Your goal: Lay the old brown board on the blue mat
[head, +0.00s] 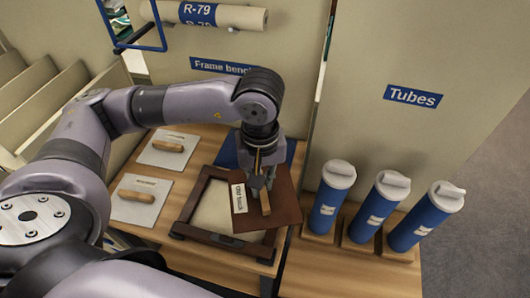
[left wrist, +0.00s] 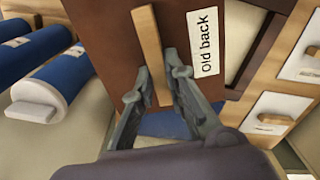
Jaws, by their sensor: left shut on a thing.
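The old brown board (head: 287,208) is a flat brown panel with a white "Old back" label and a pale wooden grip strip (head: 265,203). My left gripper (head: 261,186) is shut on this strip, and the board hangs from it. In the left wrist view the board (left wrist: 110,45) fills the upper middle, with the fingers (left wrist: 153,80) on either side of the strip. The blue mat (head: 228,152) lies on the bench behind the board, which partly hides it. Part of the mat also shows in the left wrist view (left wrist: 165,126). My right gripper is not in view.
A dark wooden frame (head: 188,213) with a pale inside lies left of the board, partly under it in the picture. Two pale panels with wooden grips (head: 166,150) lie further left. Several blue tubes with white caps (head: 377,205) stand on the right.

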